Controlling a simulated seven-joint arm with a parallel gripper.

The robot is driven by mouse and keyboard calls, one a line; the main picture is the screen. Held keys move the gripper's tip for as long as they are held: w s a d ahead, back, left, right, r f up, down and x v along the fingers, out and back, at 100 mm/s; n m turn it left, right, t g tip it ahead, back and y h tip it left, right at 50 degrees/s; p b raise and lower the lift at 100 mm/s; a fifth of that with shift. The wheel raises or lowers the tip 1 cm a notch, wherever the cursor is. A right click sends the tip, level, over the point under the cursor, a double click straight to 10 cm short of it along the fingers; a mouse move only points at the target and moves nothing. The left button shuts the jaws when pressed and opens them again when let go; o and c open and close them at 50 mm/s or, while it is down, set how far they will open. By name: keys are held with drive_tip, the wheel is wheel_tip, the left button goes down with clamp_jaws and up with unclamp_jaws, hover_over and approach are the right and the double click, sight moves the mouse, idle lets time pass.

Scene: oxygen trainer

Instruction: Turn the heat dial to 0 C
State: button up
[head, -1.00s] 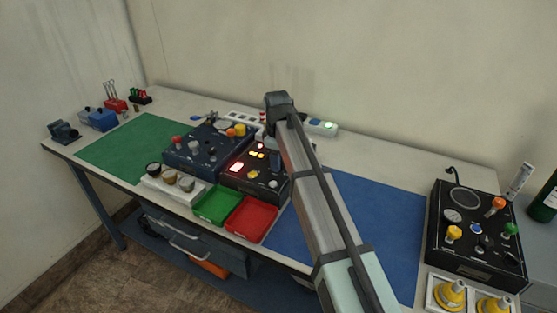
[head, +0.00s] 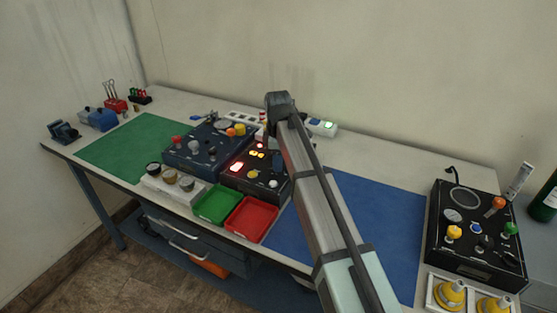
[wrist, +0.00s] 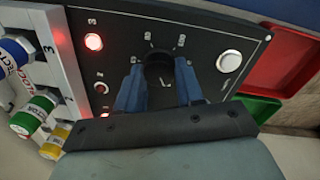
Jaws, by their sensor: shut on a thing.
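The heat dial (wrist: 158,66) is a dark round knob on a black panel, with small white scale numbers around it in the wrist view. My gripper (wrist: 158,82) has blue fingers on either side of the dial and is shut on it. The dial's pointer and exact setting cannot be read. In the head view, the black control box (head: 238,181) stands mid-table with lit red and yellow lamps. My arm partly hides its right side, and the dial cannot be made out there.
On the panel, a red lamp (wrist: 94,41) and a white round button (wrist: 229,62) flank the dial. A red tray (head: 251,219) and a green tray (head: 216,205) sit in front of the box. A blue console (head: 190,158) stands close on the left.

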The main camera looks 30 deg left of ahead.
drive_tip(key=o, duration=1)
drive_tip(key=shift+o, duration=0.2)
wheel_tip(320, 180, up, 14)
drive_tip(key=shift+s, duration=0.3)
drive_tip(key=shift+f, duration=0.15)
